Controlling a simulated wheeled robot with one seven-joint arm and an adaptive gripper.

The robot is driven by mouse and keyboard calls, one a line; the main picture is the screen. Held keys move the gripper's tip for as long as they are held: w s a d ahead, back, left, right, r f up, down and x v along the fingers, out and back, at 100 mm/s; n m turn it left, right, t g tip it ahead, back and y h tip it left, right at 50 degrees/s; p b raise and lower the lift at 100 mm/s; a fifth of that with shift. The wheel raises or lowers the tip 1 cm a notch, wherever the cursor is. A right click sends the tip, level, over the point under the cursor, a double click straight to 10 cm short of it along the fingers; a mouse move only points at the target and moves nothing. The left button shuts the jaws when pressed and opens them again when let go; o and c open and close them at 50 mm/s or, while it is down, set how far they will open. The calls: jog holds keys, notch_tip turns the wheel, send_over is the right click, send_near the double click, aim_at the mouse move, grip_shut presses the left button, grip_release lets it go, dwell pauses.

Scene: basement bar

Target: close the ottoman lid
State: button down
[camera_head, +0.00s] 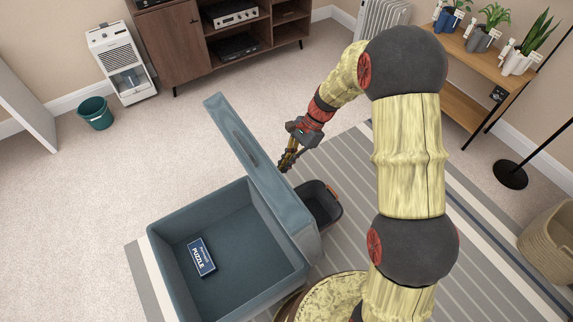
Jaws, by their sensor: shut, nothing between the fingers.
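The ottoman (165,262) is a blue-grey open box at the lower left. Its lid (247,150) stands raised, roughly upright, along the box's right side. A blue puzzle box (201,257) lies on the floor of the ottoman. My gripper (285,167) is shut and empty, to the right of the lid, on its outer side. The fingertips are close to the lid; I cannot tell whether they touch it.
A dark bin (322,203) stands on the striped rug (480,235) right of the lid. A lamp base (510,174) and a basket (549,237) are at the right. The carpet (190,130) behind the ottoman is clear.

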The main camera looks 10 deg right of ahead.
jog(key=s+a+f+t+h+p, duration=0.1)
jog(key=s+a+f+p, duration=0.25)
jog(key=a, duration=0.55)
jog(key=s+a+f+h+p, duration=0.2)
jog(key=s+a+p, duration=0.2)
jog(key=a, duration=0.4)
jog(key=s+a+f+t+h+p, duration=0.1)
jog(key=s+a+f+p, duration=0.2)
jog(key=a, duration=0.6)
jog(key=s+a+f+b, duration=0.2)
jog(key=a+f, duration=0.4)
jog(key=f, duration=0.3)
jog(key=s+a+f+b, duration=0.3)
jog(key=a+f, duration=0.3)
jog(key=f, duration=0.3)
jog(key=s+a+f+b, duration=0.3)
jog(key=a+f, duration=0.2)
jog(key=f, duration=0.4)
jog(key=shift+a+f+b, duration=0.4)
jog(key=shift+f, duration=0.1)
